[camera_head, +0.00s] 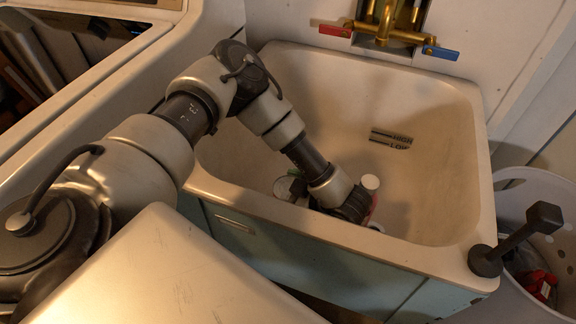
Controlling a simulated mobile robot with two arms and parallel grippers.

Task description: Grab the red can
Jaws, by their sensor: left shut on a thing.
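My left arm reaches over the front rim of the beige sink (440,180) and down into its basin. My left gripper (362,215) is low behind the front wall, which hides its fingertips. A red can (374,204) with a pale round top (370,182) shows just right of the gripper, against it. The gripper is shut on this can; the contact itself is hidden. My right gripper is not in view.
Another can-like item (284,187) stands left of my wrist in the basin. A brass faucet (385,25) overhangs the back. The basin's right side is clear. A dark handled tool (515,240) is at the front right corner, by a white basket (515,190) holding red items.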

